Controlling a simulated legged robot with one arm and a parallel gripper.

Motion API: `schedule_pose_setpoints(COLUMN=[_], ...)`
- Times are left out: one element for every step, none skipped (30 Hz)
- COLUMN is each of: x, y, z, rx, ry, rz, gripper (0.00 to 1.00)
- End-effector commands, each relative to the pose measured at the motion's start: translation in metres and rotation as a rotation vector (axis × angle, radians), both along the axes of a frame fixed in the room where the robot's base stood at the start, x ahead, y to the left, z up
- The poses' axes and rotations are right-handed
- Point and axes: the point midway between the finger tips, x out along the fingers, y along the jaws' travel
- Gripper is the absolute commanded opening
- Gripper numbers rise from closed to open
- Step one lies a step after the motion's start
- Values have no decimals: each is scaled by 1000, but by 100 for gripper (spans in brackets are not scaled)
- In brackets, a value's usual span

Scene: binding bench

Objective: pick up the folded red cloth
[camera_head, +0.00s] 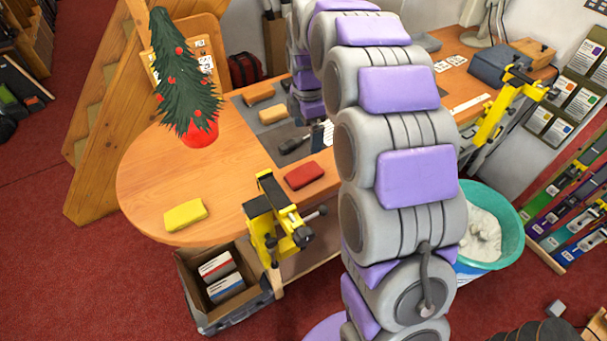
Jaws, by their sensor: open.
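The folded red cloth (304,175) lies flat near the front right of the wooden table (145,175), just left of my near arm links. My arm arches over, and its far end comes down above the table behind the cloth. My gripper (309,118) is at that lower end, small and dark in this view, so its fingers are hard to make out. It is open and apart from the red cloth. Nothing shows held in it.
A yellow block-like cloth (186,215) and a tan one (259,93) lie on the table. A small Christmas tree (182,75) stands at left. A dark tool (293,143) lies behind the red cloth. A yellow-black clamp (270,215) stands at the front edge, near the cloth.

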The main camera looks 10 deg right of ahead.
Motion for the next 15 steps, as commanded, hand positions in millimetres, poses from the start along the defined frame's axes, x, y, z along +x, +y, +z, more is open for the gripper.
schedule_pose_setpoints(x=[12, 18, 24, 28, 31, 34, 36, 38, 39, 39, 40, 39, 39, 39, 39], y=[-1, -1, -2, -3, -3, -3, -4, -4, -4, -4, -4, -4, -4, -4, -4], z=[-7, -9, -11, -13, -14, -16, -18, -19, -22, -25, -28, -34, -39, -45, -53], rx=[-1, -1, 0, -1, -1, -2, -2, -2, -3, -3, -3, -3, -3, -3, -3], ry=[-3, -6, -9, -11, -12, -14, -15, -15, -16, -16, -16, -15, -14, -13, -12], rz=[48, 78, 113, 134, 153, 173, 183, 192, 200, 203, 204, 205, 204, 204, 204], gripper=[100, 100, 100, 100, 100, 100, 100, 100, 100, 100, 100, 100, 100, 100, 100])
